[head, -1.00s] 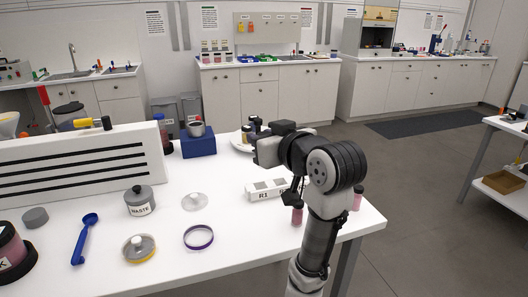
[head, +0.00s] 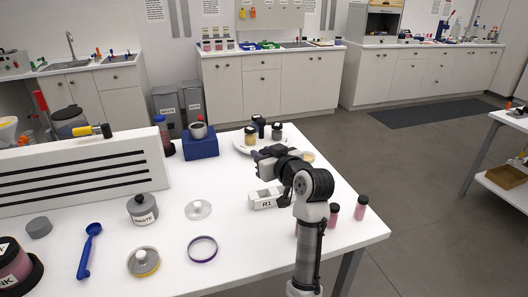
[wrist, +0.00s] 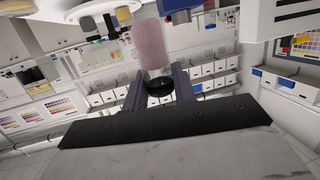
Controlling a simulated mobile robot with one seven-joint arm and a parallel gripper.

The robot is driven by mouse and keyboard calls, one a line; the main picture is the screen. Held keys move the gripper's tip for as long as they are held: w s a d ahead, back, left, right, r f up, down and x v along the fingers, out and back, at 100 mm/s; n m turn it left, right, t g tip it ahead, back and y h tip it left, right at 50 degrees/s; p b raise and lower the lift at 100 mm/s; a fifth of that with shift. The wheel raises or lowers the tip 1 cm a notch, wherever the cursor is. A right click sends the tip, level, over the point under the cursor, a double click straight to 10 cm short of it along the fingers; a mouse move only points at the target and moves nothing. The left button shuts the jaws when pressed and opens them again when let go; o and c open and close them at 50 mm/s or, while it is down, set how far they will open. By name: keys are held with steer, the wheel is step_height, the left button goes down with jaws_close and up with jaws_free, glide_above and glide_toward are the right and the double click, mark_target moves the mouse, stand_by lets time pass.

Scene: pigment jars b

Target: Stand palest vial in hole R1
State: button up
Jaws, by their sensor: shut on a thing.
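My gripper (wrist: 160,88) is shut on a pale pink vial (wrist: 152,45) with a black cap; the wrist view shows the cap between the fingers and the pink body beyond them. In the head view my gripper (head: 268,163) is above and behind the white rack, and the held vial is hidden or too small to make out. The rack (head: 264,199) is labelled R1 at its left; my arm covers its right part. Two more pink vials with black caps, one (head: 333,216) and another (head: 361,208), stand on the table right of my arm.
A white plate (head: 243,147) with dark-capped jars is behind my gripper. A blue block (head: 202,146) bears a metal cup. A waste jar (head: 142,210), a clear lid (head: 198,210) and a purple ring (head: 202,249) lie left of the rack. The table's right edge is near the vials.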

steer(key=shift+f, duration=0.1)
steer(key=shift+f+b, duration=2.1)
steer(key=shift+f, duration=0.75)
steer(key=shift+f+b, duration=1.5)
steer(key=shift+f, duration=0.65)
steer(key=shift+r+p, duration=1.25)
steer(key=shift+r, duration=0.35)
steer(key=shift+f+b, duration=0.95)
steer(key=shift+f, duration=0.4)
